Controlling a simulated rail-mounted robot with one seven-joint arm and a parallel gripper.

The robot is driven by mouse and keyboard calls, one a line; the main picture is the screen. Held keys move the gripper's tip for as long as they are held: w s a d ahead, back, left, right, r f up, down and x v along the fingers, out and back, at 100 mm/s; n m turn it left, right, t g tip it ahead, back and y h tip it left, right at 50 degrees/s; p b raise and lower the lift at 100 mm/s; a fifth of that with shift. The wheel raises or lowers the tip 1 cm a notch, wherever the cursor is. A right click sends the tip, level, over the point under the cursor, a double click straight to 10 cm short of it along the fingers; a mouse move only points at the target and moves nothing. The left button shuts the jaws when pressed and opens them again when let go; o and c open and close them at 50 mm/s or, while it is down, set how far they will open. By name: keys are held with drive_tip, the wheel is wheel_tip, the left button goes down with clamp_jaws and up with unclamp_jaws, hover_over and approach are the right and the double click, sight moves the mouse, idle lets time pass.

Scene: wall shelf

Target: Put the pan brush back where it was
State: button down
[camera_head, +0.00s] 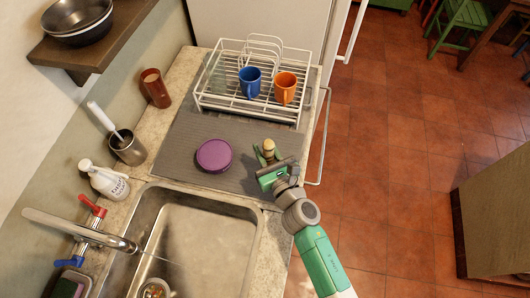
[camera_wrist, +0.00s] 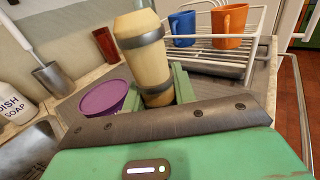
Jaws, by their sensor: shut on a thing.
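The pan brush appears to be the pale tan cylinder with grey bands (camera_wrist: 146,60), held in my gripper (camera_wrist: 160,90). It stands roughly upright, slightly tilted, between the green fingers. In the head view the pan brush (camera_head: 268,146) shows only as a small tan top at my gripper (camera_head: 266,162), over the right part of the grey mat (camera_head: 195,130). Its lower end is hidden by the gripper, so I cannot tell whether it touches the mat.
A purple round dish (camera_head: 214,155) lies left of my gripper. Behind is a white rack (camera_head: 215,98) with a blue mug (camera_head: 250,80) and orange mug (camera_head: 285,87). A metal cup (camera_head: 128,150) holds a white-handled tool. The sink (camera_head: 200,235) is in front.

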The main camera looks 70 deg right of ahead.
sight(265, 156)
wheel_tip(265, 156, down, 4)
drive_tip(key=b, duration=0.3)
drive_tip(key=shift+r, duration=0.2)
drive_tip(key=c, duration=1.1)
unclamp_jaws()
drive_tip(key=shift+f, duration=0.1)
drive_tip(key=shift+r, duration=0.2)
drive_tip(key=b+v, duration=0.2)
drive_tip(key=v, duration=1)
drive_tip(key=shift+w+f+b, duration=0.1)
drive_tip(key=shift+b, duration=0.25)
